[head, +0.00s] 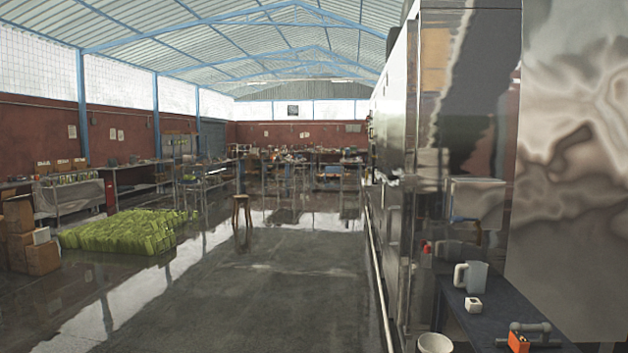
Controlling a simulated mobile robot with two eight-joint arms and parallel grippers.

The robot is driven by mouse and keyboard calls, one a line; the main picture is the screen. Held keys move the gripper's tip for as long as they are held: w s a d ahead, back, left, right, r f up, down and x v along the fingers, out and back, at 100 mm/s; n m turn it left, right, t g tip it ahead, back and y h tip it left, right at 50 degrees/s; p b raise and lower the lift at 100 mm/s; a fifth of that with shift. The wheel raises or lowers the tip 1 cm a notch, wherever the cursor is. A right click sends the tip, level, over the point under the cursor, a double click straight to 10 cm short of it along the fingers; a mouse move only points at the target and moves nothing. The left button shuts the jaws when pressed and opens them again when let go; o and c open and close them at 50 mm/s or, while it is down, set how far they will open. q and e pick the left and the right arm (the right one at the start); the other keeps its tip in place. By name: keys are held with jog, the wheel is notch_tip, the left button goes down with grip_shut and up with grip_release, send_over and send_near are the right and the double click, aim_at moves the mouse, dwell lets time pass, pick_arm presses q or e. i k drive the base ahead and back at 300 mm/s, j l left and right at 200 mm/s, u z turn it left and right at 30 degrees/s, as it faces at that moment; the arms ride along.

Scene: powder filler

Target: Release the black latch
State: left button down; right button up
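A tall shiny metal machine (455,130) fills the right side of the head view. Small dark fittings (369,125) show along its far left edge, too small to make out. I cannot pick out a black latch for certain. Neither of my grippers is in view.
A dark bench (500,312) at lower right holds a pale jug (474,277), a small white block (473,305) and an orange item (518,342). A white bucket (435,343) stands beside it. Open floor (290,285) lies left of the machine, with a wooden stool (241,206) farther off.

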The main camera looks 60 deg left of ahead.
aim_at(391, 177)
jog(key=u, duration=1.55)
jog(key=i+j+u, duration=0.15)
jog(key=i, duration=1.7)
jog(key=i+l+u, duration=0.1)
jog(key=i, duration=1.7)
